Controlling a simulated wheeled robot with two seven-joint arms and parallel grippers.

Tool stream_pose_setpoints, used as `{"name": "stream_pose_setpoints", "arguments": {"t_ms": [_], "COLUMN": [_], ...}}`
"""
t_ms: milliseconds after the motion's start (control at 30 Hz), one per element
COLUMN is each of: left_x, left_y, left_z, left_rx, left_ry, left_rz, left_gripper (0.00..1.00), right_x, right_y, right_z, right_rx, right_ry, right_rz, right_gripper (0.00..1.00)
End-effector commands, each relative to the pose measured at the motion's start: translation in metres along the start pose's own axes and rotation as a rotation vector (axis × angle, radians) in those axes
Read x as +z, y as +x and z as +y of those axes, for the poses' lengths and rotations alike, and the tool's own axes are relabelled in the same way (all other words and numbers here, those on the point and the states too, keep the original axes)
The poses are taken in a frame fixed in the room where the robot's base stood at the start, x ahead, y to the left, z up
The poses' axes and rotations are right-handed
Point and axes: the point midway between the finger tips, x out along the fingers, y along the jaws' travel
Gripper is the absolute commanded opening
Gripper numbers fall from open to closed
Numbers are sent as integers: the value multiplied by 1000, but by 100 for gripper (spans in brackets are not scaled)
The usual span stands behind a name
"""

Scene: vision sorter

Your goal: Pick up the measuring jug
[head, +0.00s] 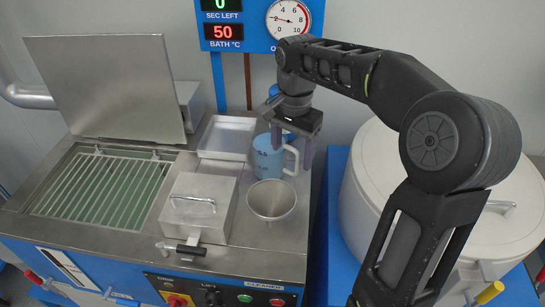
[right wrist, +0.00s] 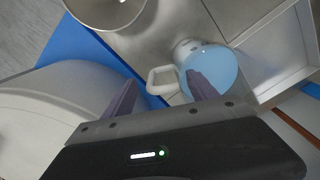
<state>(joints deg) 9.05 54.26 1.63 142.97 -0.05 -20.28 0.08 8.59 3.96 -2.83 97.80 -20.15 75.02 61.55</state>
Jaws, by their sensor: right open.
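The measuring jug (head: 267,160) is light blue with a white handle. It stands upright on the steel worktop between a shallow white tray and a funnel-shaped cup. It also shows in the right wrist view (right wrist: 217,68), with its handle pointing left there. My right gripper (head: 292,157) is open and points down at the jug's handle side. In the right wrist view its two purple fingers (right wrist: 160,80) appear on either side of the handle, one overlapping the jug's body. I cannot tell whether they touch it. My left gripper is not in view.
A metal funnel-shaped cup (head: 271,200) stands in front of the jug. A lidded steel box (head: 198,208) is to its left and a white tray (head: 227,137) behind left. A large white drum (head: 375,205) stands right. An open bath with a rack (head: 100,187) lies far left.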

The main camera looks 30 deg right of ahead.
Motion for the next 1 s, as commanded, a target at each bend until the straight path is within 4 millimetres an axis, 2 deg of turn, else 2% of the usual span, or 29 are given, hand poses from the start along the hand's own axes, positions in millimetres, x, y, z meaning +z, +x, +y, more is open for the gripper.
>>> {"name": "stream_pose_setpoints", "arguments": {"t_ms": [333,700,1000], "left_x": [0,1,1], "left_y": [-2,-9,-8], "left_z": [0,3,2], "left_rx": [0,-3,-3], "left_ry": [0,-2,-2], "left_rz": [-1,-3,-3], "left_gripper": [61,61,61], "right_x": [0,-2,-2], "right_y": [5,51,52], "right_z": [0,-1,-2], "right_rx": [3,2,0], "right_ry": [0,0,0], "right_rz": [-1,-2,0], "right_gripper": [67,67,67]}}
